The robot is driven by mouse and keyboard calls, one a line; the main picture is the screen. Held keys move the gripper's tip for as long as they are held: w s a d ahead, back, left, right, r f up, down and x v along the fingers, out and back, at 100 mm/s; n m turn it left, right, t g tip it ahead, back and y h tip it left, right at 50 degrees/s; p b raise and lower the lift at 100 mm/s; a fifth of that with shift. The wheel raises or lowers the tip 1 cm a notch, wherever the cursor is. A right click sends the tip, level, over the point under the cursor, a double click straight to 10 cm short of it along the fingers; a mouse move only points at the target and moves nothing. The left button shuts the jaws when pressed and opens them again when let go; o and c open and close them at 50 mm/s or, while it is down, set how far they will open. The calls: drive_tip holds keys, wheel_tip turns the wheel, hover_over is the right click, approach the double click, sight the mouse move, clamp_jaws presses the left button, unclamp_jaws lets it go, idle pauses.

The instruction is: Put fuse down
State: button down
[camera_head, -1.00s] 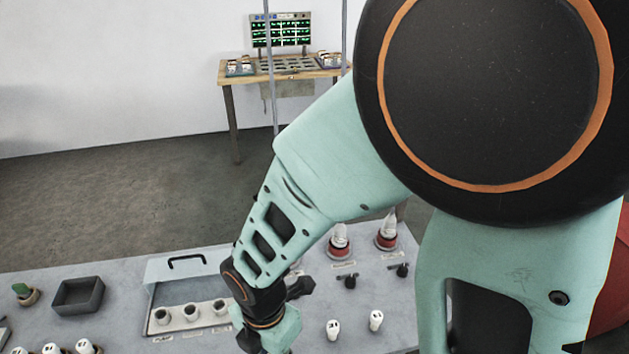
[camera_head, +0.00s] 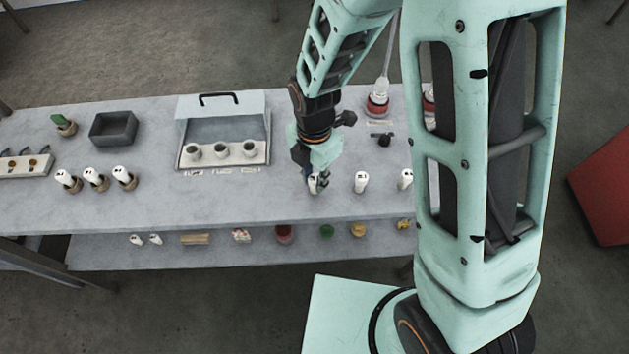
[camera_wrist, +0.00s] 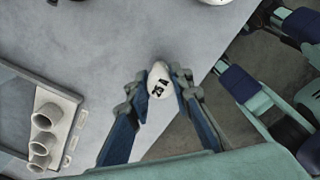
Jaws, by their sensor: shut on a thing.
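My gripper (camera_head: 315,186) is low over the front part of the grey workbench (camera_head: 60,215). It is shut on a white fuse (camera_wrist: 160,80) with black lettering. In the wrist view the fuse sits upright between the two fingertips (camera_wrist: 164,92), with bench surface around it. The fuse (camera_head: 313,181) also shows in the head view, partly covered by the fingers. I cannot tell whether its base touches the bench. Two similar white fuses, a nearer one (camera_head: 361,182) and a farther one (camera_head: 405,179), stand to the right of my gripper.
An open fuse box (camera_head: 177,150) with three round sockets lies to the left; its lid (camera_head: 240,105) is raised. A dark tray (camera_head: 113,128) and several fuses in brown holders (camera_head: 95,180) stand farther left. Bench is clear between box and front edge. A lower shelf (camera_head: 110,252) holds small items.

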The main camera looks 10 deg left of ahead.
sight(315, 177)
drive_tip(key=shift+f, duration=0.2)
drive_tip(key=c, duration=1.7)
unclamp_jaws()
wheel_tip(315, 177, up, 12)
drive_tip(key=shift+r, duration=0.15)
drive_tip(key=shift+w, duration=0.1)
